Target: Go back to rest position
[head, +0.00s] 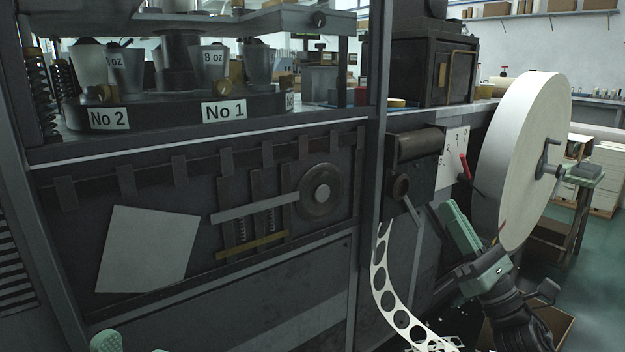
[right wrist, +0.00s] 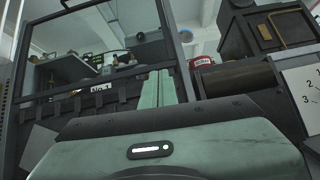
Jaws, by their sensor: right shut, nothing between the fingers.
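My right gripper (head: 446,208) is in the lower right of the head view, its arm coming up from the bottom right. Its green fingers point up and left, in front of the machine's lower front and left of the big paper roll (head: 520,150). In the right wrist view its fingers (right wrist: 155,88) lie side by side, shut with nothing between them. At the bottom left edge of the head view, green parts of my left arm (head: 107,341) just show. They are mostly cut off, so the state of its jaws cannot be seen.
The cup machine's dark front panel (head: 70,270) fills the left and middle. Paper cups (head: 213,66) stand on its turntable. A punched paper strip (head: 383,285) hangs below the roller (head: 420,144). A cardboard box (head: 555,322) is on the floor.

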